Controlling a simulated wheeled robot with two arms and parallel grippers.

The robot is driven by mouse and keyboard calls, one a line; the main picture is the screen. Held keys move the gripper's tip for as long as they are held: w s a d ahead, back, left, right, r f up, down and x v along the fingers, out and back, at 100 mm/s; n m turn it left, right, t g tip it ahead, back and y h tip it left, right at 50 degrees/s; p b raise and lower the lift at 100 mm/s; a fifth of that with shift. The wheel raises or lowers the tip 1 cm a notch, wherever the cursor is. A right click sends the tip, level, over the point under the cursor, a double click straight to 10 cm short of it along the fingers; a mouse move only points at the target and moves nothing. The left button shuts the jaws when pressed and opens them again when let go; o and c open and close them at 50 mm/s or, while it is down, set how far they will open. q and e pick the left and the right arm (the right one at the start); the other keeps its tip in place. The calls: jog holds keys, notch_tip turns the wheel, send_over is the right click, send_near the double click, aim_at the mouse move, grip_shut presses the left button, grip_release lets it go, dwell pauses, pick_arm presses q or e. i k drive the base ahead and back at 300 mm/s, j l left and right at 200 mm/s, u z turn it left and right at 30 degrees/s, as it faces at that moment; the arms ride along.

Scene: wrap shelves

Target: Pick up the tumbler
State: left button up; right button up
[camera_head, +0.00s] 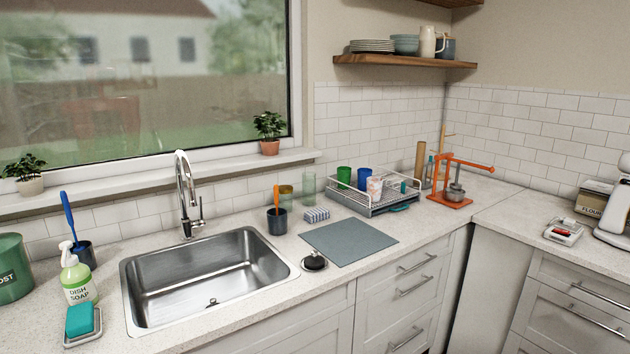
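Several cups could be the tumbler, and I cannot tell which one is meant. A tall pale green glass (308,188) stands upright on the counter behind the striped sponge. A shorter amber-green glass (286,195) stands to its left, behind a dark cup. In the wire dish rack (358,206) are a green cup (344,176), a blue cup (363,178) and a pale patterned cup (374,188). Neither of my grippers is in view.
A steel sink (133,282) with a tall faucet (184,190) fills the left counter. An orange press (452,190) stands right.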

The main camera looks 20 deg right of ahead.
aim_at(364, 180)
jog(key=i+l+u, duration=0.3)
jog(key=l, duration=0.2)
jog(key=l+u, duration=0.25)
jog(key=l, duration=0.2)
jog(key=i+l+u, duration=0.1)
jog(key=l+u, duration=0.2)
jog(key=l, duration=0.25)
